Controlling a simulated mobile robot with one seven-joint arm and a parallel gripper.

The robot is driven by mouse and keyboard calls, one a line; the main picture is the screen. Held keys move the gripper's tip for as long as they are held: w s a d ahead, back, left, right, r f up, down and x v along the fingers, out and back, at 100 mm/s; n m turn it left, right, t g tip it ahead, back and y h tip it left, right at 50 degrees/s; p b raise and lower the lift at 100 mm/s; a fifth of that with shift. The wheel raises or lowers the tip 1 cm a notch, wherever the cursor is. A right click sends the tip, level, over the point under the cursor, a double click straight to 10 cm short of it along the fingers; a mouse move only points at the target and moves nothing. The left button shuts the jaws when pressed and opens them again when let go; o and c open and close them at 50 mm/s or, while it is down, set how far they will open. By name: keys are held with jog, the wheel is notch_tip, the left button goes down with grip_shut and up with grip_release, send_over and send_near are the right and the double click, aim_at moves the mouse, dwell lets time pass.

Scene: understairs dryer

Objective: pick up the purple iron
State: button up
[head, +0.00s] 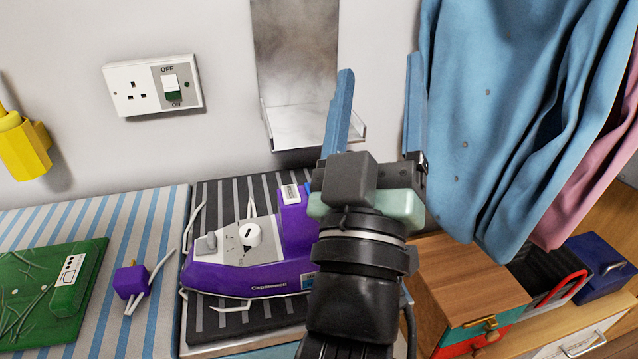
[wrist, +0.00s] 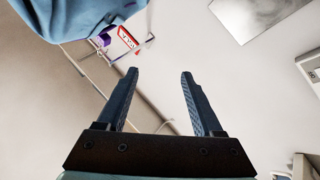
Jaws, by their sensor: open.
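The purple iron (head: 245,262) lies on a dark grey striped mat at the lower middle of the head view. It has a grey top panel with a white dial, and its right end is hidden behind my arm. My gripper (head: 380,90) is raised above and to the right of the iron, pointing at the wall. Its two blue fingers are apart with nothing between them. In the wrist view my gripper (wrist: 158,72) also shows open and empty, and the iron is not in that view.
Blue cloth (head: 510,110) hangs close to the right finger. A metal wall holder (head: 300,70) is behind the left finger. A purple plug (head: 131,282) and a green board (head: 30,300) lie left of the iron. A wooden box (head: 465,278) stands at the right.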

jog(key=s+a+f+n+g+y+p, duration=0.1)
jog(key=s+f+n+g+y+p, duration=0.2)
jog(key=f+n+p, duration=0.65)
jog(key=s+a+f+n+g+y+p, duration=0.1)
jog(key=s+f+n+g+p, duration=0.4)
jog(key=p, duration=0.8)
jog(key=shift+n+t, duration=0.25)
jog(key=shift+t, duration=0.65)
jog(key=w, duration=0.4)
jog(key=w+f, duration=0.1)
jog(key=w, duration=0.4)
jog(key=w+a+f+p, duration=0.1)
jog(key=w, duration=0.3)
jog(key=shift+w, duration=0.3)
jog(key=shift+c, duration=0.2)
jog(key=shift+d, duration=0.1)
grip_shut()
jog(key=shift+r, duration=0.25)
